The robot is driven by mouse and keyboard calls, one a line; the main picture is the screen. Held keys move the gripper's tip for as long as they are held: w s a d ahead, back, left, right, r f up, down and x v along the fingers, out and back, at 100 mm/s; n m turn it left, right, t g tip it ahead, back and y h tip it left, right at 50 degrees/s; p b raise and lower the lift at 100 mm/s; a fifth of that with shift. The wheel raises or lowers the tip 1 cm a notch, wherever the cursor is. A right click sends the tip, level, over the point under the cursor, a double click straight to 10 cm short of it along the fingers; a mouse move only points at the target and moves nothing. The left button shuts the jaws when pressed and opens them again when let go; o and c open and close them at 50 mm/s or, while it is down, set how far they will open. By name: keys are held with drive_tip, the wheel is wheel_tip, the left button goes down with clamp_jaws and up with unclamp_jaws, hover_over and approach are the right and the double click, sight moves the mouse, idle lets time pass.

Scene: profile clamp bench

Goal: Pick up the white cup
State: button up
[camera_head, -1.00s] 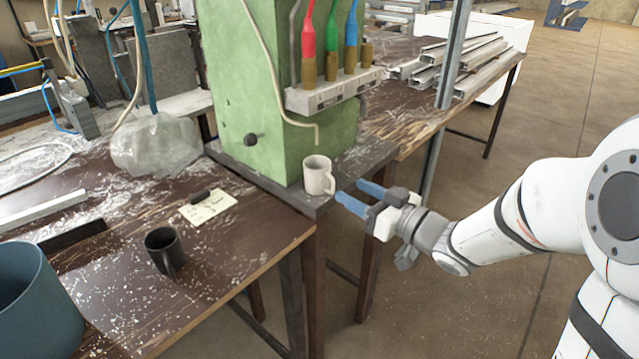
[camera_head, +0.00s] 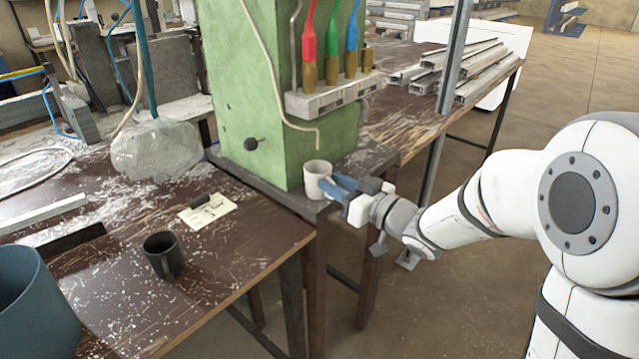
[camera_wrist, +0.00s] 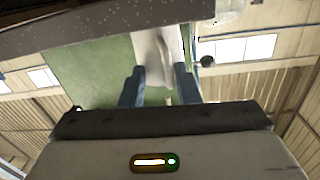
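The white cup (camera_head: 314,177) stands upright on the dark ledge (camera_head: 285,196) at the foot of the green machine column, with its handle side toward my gripper. My gripper (camera_head: 333,186) is at the cup's right side, its blue fingers partly in front of it. In the wrist view, which is upside down, the cup (camera_wrist: 151,46) lies between and beyond the two spread fingers of my gripper (camera_wrist: 159,68). The handle reaches into the gap between them. The fingers are open. Whether either one touches the cup is not clear.
The green column (camera_head: 262,100) rises right behind the cup, with a grey rack (camera_head: 335,95) of coloured nozzles above. A black mug (camera_head: 163,255) and a yellow note (camera_head: 208,211) lie on the brown table to the left. A metal post (camera_head: 445,80) stands behind my arm.

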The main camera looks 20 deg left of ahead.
clamp_jaws()
drive_tip(key=shift+r, duration=0.1)
idle(0.5)
drive_tip(key=r+p+v, duration=0.2)
drive_tip(key=r+v, duration=0.1)
drive_tip(key=v, duration=1.5)
drive_tip(key=shift+r+p, duration=0.2)
drive_tip(key=shift+p, duration=0.1)
idle(0.7)
